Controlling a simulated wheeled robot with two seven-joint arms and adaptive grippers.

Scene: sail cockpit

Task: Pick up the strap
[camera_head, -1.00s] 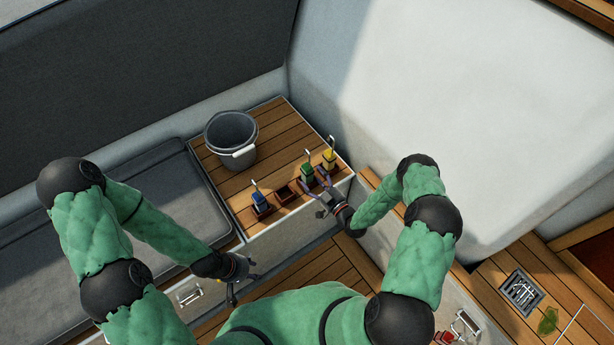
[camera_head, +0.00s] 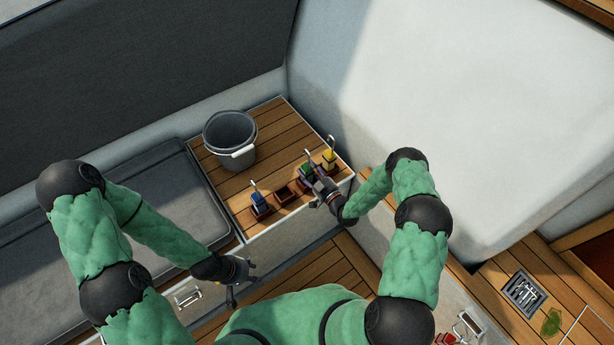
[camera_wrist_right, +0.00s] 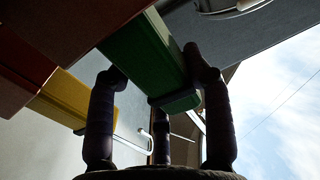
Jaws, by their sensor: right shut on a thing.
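A green block-like strap (camera_head: 307,171) with a metal hook on top stands in a row on the wooden seat top. My right gripper (camera_head: 317,184) is at it from the front and partly hides it. In the right wrist view the green strap (camera_wrist_right: 145,50) is between the fingers, and the gripper is shut on it. A blue one (camera_head: 259,202) stands to the left and a yellow one (camera_head: 329,159) to the right, each with a hook. My left gripper (camera_head: 242,281) is open and empty, in front of the seat, away from the row.
A small reddish-brown holder (camera_head: 285,195) between blue and green looks empty. A grey bucket (camera_head: 231,135) stands behind the row. A white wall block (camera_head: 440,120) rises close on the right. A floor grate (camera_head: 522,291) lies at the lower right.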

